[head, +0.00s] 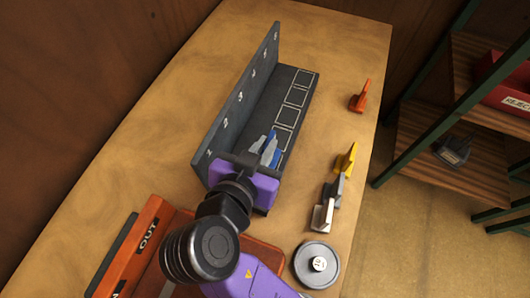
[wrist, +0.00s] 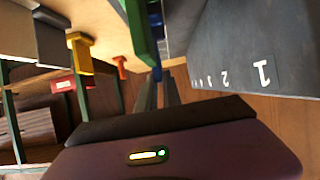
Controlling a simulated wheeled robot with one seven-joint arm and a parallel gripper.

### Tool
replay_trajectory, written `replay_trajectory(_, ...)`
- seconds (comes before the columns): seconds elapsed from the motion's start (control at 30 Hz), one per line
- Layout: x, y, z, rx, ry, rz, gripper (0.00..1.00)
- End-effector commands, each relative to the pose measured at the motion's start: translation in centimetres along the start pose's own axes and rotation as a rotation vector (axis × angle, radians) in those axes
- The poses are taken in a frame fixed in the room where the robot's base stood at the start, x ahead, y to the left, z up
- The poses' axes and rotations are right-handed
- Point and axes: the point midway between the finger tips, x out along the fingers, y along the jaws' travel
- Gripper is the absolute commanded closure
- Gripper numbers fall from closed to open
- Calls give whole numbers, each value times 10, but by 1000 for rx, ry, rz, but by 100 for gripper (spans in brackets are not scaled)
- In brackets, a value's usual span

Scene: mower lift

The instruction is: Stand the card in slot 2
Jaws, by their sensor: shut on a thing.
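The slot rack (head: 240,85) is a dark grey L-shaped piece with numbers along its upright wall and white-outlined slots on its base. My gripper (head: 268,147) is at the rack's near end, above its base. It is shut on a narrow blue piece, apparently the card (head: 277,158), mostly hidden by the fingers. In the wrist view a bit of blue (wrist: 157,73) shows between the fingertips, with a green piece (wrist: 140,30) just beyond. The numbers 1 and 2 show on the rack wall (wrist: 280,50) at right. I cannot tell whether the card touches the base.
Orange (head: 360,97), yellow (head: 345,160), grey (head: 333,188) and white (head: 323,215) pieces stand right of the rack. A round weight (head: 316,265) and an orange OUT tray (head: 150,232) are nearer. A shelf with a red REJECT bin (head: 505,85) stands off the table. The rack's far slots look empty.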

Motion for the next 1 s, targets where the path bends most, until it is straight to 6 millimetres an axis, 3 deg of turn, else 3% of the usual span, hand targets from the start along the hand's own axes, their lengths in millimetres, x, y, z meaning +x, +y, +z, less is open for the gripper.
replay_trajectory(0.03, 6, 0, 11, -1, 0, 0, 100)
replay_trajectory(0.1, 8, 0, 14, 0, 0, 0, 100)
replay_trajectory(0.5, 9, 0, 16, 1, 0, 0, 100)
replay_trajectory(0.53, 8, 0, 15, 1, 0, 0, 85)
replay_trajectory(0.6, 8, 0, 15, 1, 0, 0, 71)
replay_trajectory(0.63, 8, 0, 15, 1, 0, 0, 69)
replay_trajectory(1.0, 6, 0, 11, 1, 0, -1, 69)
